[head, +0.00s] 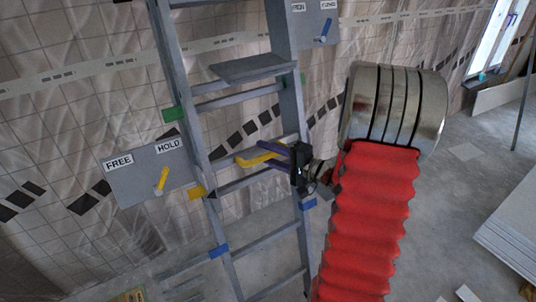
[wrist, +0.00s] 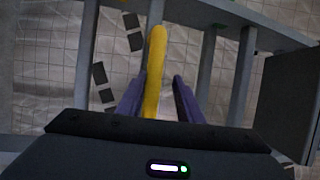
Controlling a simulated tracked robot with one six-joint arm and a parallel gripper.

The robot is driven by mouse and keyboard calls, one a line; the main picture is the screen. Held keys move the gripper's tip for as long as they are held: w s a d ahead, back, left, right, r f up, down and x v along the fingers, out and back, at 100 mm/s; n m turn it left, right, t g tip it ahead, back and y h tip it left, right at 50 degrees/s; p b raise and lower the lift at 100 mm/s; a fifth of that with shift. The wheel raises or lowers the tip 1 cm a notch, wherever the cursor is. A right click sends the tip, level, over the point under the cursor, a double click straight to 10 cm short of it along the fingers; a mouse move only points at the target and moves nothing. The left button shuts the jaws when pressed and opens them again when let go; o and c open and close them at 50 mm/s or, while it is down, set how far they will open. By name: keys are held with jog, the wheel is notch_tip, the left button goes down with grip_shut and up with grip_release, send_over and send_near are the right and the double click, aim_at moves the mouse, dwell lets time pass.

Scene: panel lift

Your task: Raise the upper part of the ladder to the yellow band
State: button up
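The grey ladder (head: 178,75) leans against the tiled wall in the head view. A yellow band (head: 195,193) is on its left rail, with a small dark pointer-like mark beside it. A green band (head: 172,115) is higher and a blue band (head: 218,251) lower. A yellow bar-like handle (head: 252,161) is at a middle rung; it also shows in the wrist view (wrist: 154,75). My gripper (head: 272,151) is at this handle. In the wrist view its purple fingers (wrist: 158,98) stand on either side of the yellow bar, with a gap at the right finger.
A grey panel (head: 130,180) marked FREE and HOLD, with a yellow lever (head: 161,181) tilted toward HOLD, is left of the ladder. Another panel (head: 312,25) with a blue lever (head: 325,29) is at upper right. Flat boards (head: 512,232) lie on the floor at right.

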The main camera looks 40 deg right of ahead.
jog(key=shift+o, duration=1)
jog(key=shift+r, duration=0.15)
jog(key=shift+s+d, duration=0.1)
jog(key=v, duration=1.3)
jog(key=shift+s, duration=0.3)
